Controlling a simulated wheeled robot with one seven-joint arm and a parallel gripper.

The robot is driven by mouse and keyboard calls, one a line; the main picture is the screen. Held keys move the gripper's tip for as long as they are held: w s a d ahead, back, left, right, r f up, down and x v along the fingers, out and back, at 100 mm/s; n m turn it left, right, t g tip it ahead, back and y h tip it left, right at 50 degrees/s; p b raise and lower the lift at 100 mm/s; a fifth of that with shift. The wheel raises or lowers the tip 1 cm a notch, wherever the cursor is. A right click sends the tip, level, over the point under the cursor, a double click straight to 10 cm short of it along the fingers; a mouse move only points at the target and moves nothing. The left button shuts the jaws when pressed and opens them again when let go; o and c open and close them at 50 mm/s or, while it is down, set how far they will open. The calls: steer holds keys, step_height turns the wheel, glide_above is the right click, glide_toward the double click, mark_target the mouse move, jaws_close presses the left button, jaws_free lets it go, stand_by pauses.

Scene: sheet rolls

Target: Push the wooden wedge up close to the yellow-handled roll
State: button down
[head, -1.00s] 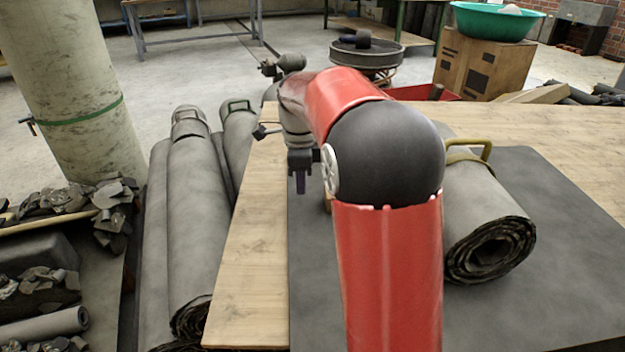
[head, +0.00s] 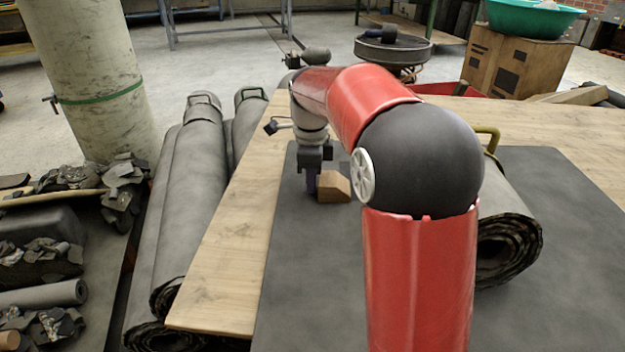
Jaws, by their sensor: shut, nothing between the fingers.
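The wooden wedge (head: 334,187) is a small tan block with a sloped top, lying on the dark mat (head: 285,260). My gripper (head: 311,190) points down just left of the wedge, low by the mat. It is shut and empty, with its fingers at or very near the wedge's left side; I cannot tell whether they touch. The yellow-handled roll (head: 508,240) is a grey rolled sheet lying on the mat to the right. My red and black arm hides much of it and the mat between it and the wedge.
The mat lies on a wooden table (head: 215,270). Several grey rolls (head: 195,180) lean beside the table's left edge. A cardboard box (head: 512,65) with a green basin (head: 530,18) stands beyond the table. A concrete pillar (head: 95,80) stands at the far left.

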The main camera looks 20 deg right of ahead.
steer(key=s+d, duration=0.1)
steer(key=d, duration=0.2)
steer(key=s+d+p, duration=0.1)
steer(key=d, duration=0.3)
steer(key=s+d, duration=0.2)
steer(key=d, duration=0.2)
steer(key=shift+d+p, duration=0.1)
steer(key=shift+p, duration=0.2)
steer(key=shift+w, duration=0.1)
